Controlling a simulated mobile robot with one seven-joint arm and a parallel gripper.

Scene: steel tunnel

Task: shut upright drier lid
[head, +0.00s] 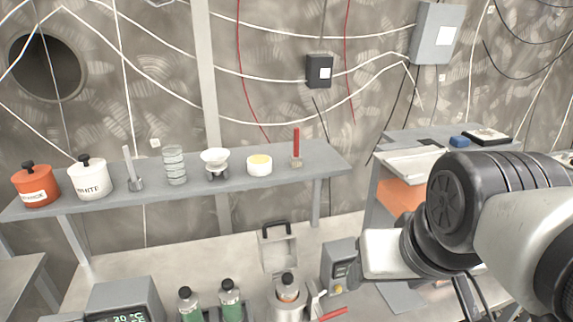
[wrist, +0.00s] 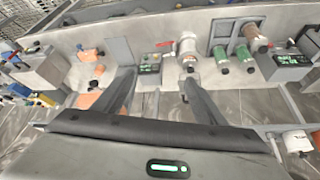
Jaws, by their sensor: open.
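A pale grey square panel with a dark handle at its top (head: 279,250) stands upright on the bench in the head view. It looks like the raised drier lid, but the drier body cannot be made out clearly. A metal pot (head: 288,310) with a capped bottle in it stands just in front of the panel. My gripper (wrist: 157,77) is open and empty in the wrist view, its two dark fingers wide apart above the bench. In the head view my arm fills the right side, and the fingers cannot be made out there.
Green bottles (head: 230,300) stand left of the pot, beside a display box (head: 125,302). A red handle (head: 333,314) lies right of it, near a small grey box (head: 340,263). A shelf (head: 220,182) with pots and glassware runs behind. Bare bench lies left of the panel.

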